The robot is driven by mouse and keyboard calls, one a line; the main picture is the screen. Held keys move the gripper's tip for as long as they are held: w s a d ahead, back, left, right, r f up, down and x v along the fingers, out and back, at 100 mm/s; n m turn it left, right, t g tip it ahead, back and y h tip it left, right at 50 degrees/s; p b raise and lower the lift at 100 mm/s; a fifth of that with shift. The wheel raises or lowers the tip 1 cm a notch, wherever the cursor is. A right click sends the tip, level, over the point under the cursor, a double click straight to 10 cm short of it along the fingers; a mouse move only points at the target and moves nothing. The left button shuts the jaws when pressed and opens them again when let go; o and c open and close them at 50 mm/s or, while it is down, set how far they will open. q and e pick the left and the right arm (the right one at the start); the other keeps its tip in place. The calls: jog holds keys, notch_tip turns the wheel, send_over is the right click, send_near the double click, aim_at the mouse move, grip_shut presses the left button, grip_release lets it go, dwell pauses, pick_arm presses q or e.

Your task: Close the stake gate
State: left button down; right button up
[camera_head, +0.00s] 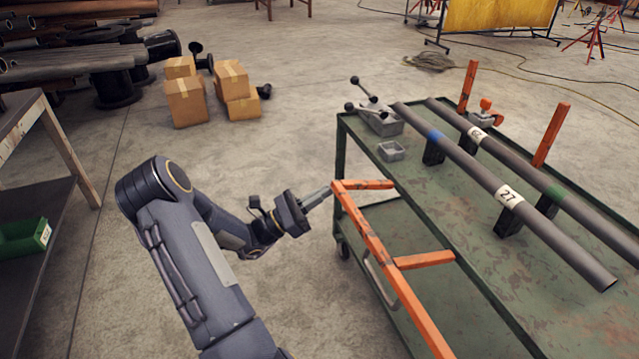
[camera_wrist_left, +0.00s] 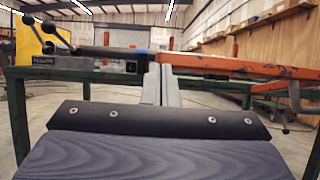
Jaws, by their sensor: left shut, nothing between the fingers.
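The stake gate is an orange bar frame (camera_head: 375,240) along the near left side of the green cart (camera_head: 470,240). Its top end bar reaches over the cart's edge, and a thin handle hangs from its long bar. In the left wrist view the orange gate (camera_wrist_left: 230,66) spans the right half. My left gripper (camera_head: 329,189) is shut and empty, its fingertips at the far corner of the gate; I cannot tell whether they touch it. In the left wrist view the closed fingers (camera_wrist_left: 161,72) point at the gate's end. My right gripper is not in view.
Two grey pipes (camera_head: 500,190) lie on supports on the cart, with upright orange stakes (camera_head: 551,135) beside them. A grey box with ball-ended levers (camera_head: 379,119) and a small tray (camera_head: 391,151) sit at the far end. Cardboard boxes (camera_head: 186,102) stand on the floor behind.

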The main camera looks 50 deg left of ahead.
pick_arm(q)
jog(key=w+r+g+p, duration=0.1)
jog(key=r+g+p, duration=0.1)
jog(key=p, duration=0.3)
jog(key=w+d+r+g+y+p, duration=0.1)
jog(key=r+p, duration=0.4)
jog(key=w+r+g+y+p, duration=0.1)
jog(key=r+g+p, duration=0.1)
jog(key=r+p, duration=0.2)
jog(key=shift+w+d+g+p, duration=0.2)
jog(key=shift+d+g+p, duration=0.15)
jog(key=shift+p, duration=0.6)
jog(key=w+d+r+g+y+p, duration=0.3)
jog(key=w+d+r+g+p, duration=0.1)
jog(key=w+p, duration=0.7)
jog(key=shift+d+r+g+p, duration=0.2)
jog(key=shift+r+g+p, duration=0.9)
jog(key=shift+p, duration=0.65)
jog(key=shift+f, duration=0.2)
jog(key=shift+s+a, duration=0.1)
